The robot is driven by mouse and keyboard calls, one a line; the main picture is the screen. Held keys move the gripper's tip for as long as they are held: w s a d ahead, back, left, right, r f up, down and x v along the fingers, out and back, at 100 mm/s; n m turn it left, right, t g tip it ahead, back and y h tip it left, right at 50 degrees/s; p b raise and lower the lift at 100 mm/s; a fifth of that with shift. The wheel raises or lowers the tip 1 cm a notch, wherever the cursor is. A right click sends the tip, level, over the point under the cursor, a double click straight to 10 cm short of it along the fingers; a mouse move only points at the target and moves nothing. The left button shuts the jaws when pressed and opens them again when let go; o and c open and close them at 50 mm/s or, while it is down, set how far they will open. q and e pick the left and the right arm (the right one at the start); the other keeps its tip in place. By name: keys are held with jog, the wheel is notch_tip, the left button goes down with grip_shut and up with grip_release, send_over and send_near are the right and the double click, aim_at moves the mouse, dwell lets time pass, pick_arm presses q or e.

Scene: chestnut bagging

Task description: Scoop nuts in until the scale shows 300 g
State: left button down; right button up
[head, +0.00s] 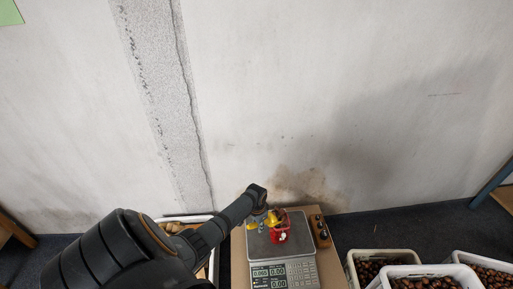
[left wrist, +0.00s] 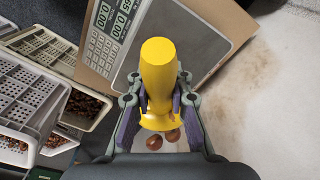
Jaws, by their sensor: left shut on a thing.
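My left gripper (head: 262,217) is over the scale, shut on the handle of a yellow scoop (left wrist: 158,68). The gripper (left wrist: 158,102) and scoop fill the middle of the left wrist view. Two brown nuts (left wrist: 154,142) show by the scoop's mouth; whether they lie in it I cannot tell. In the head view the scoop is beside a red bag (head: 281,236) standing on the scale's plate (head: 262,249). The bag's inside is not clear. My right gripper is not in view.
White crates of brown nuts stand at the lower right, one in front (head: 388,284). A pale crate (head: 176,218) is partly hidden behind my left arm. A brown board (head: 330,262) lies under the scale, with a stained wall behind.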

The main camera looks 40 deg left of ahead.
pick_arm(q)
jog(key=w+r+g+b, duration=0.1)
jog(key=b, duration=0.1)
jog(key=w+r+g+b, duration=0.1)
jog(key=g+b, duration=0.1)
jog(key=w+r+g+b, duration=0.1)
jog(key=b, duration=0.2)
jog(key=shift+w+d+r+y, duration=0.15)
jog(key=shift+d+r+y, duration=0.15)
jog(key=shift+r, duration=0.1)
jog(key=w+r+g+b, duration=0.1)
jog(key=b, duration=0.3)
jog(key=w+g+b, duration=0.1)
jog(key=b, duration=0.3)
jog(key=shift+w+d+r+g, duration=0.1)
jog(key=shift+d+r+g, duration=0.05)
jog(key=shift+r+g, duration=0.25)
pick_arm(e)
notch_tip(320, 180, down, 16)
pick_arm(q)
jog(key=shift+w+d+r+g+y+b, duration=0.1)
jog(key=shift+w+r+g+y+b, duration=0.35)
jog(key=shift+b, duration=2.85)
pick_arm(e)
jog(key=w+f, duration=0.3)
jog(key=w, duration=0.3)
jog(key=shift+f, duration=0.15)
pick_arm(q)
jog(key=shift+w+r, duration=0.1)
jog(key=shift+r, duration=0.15)
